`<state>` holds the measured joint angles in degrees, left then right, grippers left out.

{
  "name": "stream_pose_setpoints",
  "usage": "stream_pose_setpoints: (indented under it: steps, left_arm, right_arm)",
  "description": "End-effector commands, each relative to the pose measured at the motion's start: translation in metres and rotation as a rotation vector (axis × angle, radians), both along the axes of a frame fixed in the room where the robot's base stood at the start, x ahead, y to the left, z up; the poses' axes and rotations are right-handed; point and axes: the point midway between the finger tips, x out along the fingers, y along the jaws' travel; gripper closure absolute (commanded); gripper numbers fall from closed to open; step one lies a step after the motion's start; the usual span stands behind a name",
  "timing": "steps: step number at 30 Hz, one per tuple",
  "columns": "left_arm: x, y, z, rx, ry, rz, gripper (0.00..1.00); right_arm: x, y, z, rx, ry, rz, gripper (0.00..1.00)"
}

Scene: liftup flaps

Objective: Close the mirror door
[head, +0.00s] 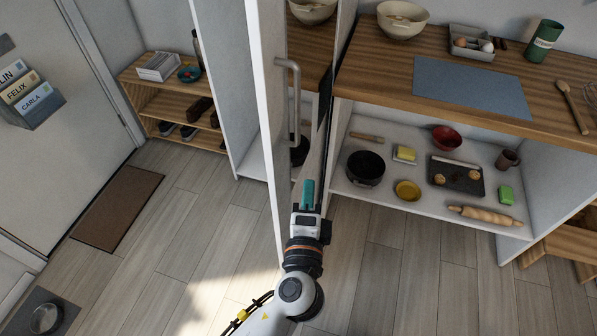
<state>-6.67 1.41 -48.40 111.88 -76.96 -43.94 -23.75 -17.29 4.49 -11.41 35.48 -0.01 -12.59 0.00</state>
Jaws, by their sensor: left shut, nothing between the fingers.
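The mirror door (265,120) stands open, swung out and seen at a steep angle, with its white frame edge toward me. Its mirror face (310,70) is turned to the right and reflects a bowl and the wooden counter. A grey bar handle (295,100) stands upright near the door's front edge. My left gripper (307,190) comes up from the bottom middle and is shut and empty. It overlaps the lower part of the door in the picture, below the handle. I cannot tell whether it touches the door. My right gripper is not in view.
Right of the door, a wooden counter (460,100) tops an open white shelf (350,200) holding a black pot (365,168), a tray (455,175) and a rolling pin (486,215). A shoe rack (150,100) stands at the back left.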

Motion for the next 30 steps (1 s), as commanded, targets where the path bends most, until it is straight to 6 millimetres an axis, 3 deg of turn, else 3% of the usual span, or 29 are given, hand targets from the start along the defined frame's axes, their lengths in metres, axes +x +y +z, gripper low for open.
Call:
stream_pose_setpoints:
  steps: [15, 21, 30]
  left_arm:
    - [0.099, -0.007, 0.002, 0.002, 0.003, 0.000, 1.00]
    - [0.105, 0.021, 0.001, 0.001, 0.005, -0.001, 1.00]
    - [0.108, 0.029, -0.001, -0.001, 0.005, -0.001, 1.00]
  right_arm:
    - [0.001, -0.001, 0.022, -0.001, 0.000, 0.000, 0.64]
    - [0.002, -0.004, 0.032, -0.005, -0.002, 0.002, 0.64]
    - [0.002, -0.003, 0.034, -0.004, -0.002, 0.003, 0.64]
